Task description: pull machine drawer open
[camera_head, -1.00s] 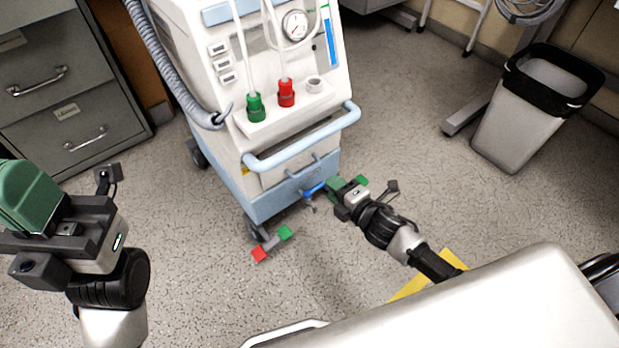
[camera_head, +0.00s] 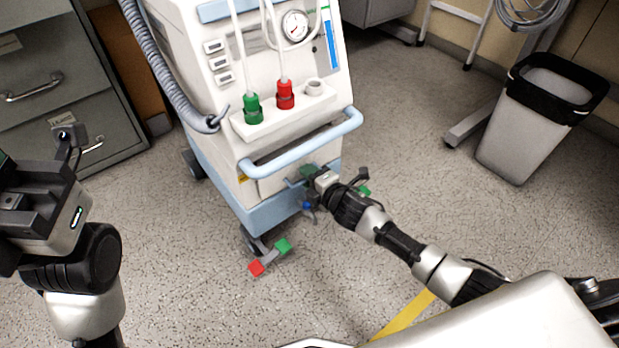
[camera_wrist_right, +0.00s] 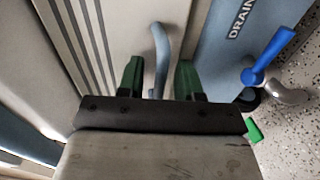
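The machine (camera_head: 262,90) is a white and pale blue pump cart standing on the floor ahead. Its drawer (camera_head: 267,186) is a low white front panel below the blue push bar; it looks shut. In the right wrist view the drawer's curved blue-grey handle (camera_wrist_right: 161,60) stands between the two green fingers of my right gripper (camera_wrist_right: 160,80). The fingers are apart, with gaps on both sides of the handle. In the head view this gripper (camera_head: 311,175) is at the drawer front, its tips partly hidden. My left gripper (camera_head: 30,180) is at the left, cut by the frame edge.
A blue-levered drain valve (camera_wrist_right: 266,55) sits right beside my right gripper. The push bar (camera_head: 300,145) juts out above it. Grey cabinet drawers (camera_head: 60,90) stand at the left, and a waste bin (camera_head: 540,115) at the right. Open floor (camera_head: 430,190) lies between.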

